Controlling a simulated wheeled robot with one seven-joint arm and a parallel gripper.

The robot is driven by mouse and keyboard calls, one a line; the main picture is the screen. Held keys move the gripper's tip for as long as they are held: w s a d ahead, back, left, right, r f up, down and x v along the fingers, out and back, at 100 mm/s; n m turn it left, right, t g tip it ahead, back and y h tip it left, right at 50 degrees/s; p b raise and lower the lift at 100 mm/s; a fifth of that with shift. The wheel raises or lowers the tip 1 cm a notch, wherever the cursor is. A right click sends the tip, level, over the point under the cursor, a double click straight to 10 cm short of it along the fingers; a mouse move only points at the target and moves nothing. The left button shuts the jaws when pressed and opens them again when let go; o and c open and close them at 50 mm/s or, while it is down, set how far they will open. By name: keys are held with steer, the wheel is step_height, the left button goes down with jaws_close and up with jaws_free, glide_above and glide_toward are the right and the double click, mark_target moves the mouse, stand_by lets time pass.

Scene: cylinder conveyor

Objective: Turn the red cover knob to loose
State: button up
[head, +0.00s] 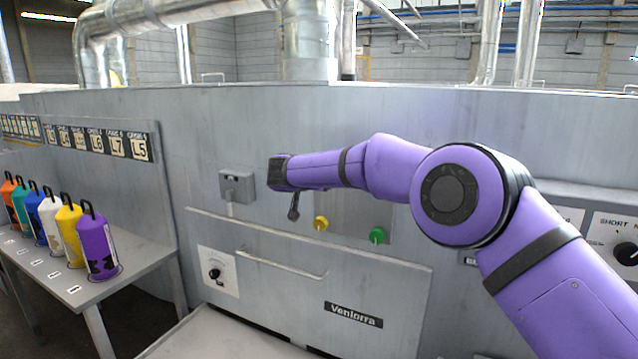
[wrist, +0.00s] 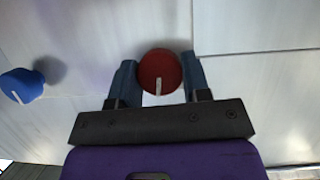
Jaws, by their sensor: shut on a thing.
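The red cover knob (wrist: 155,76) shows in the wrist view on a pale grey panel. It is round with a white pointer mark that points down in that picture, toward my gripper's base. My gripper (wrist: 160,78) has one blue finger on each side of the knob and is shut on it. In the head view the end of my arm reaches the machine's front panel, and the red knob is hidden there.
A blue knob (wrist: 22,86) sits left in the wrist view. In the head view, a yellow knob (head: 320,223) and a green knob (head: 377,235) are below my arm. A drawer (head: 300,285) is lower. Several coloured cylinders stand on a bench (head: 130,272) at left.

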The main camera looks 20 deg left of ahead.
steer(key=shift+f, duration=0.1)
stand_by(0.3)
steer(key=o, duration=0.9)
steer(key=v, duration=1)
steer(key=shift+s+r, duration=0.25)
steer(key=shift+s, duration=0.1)
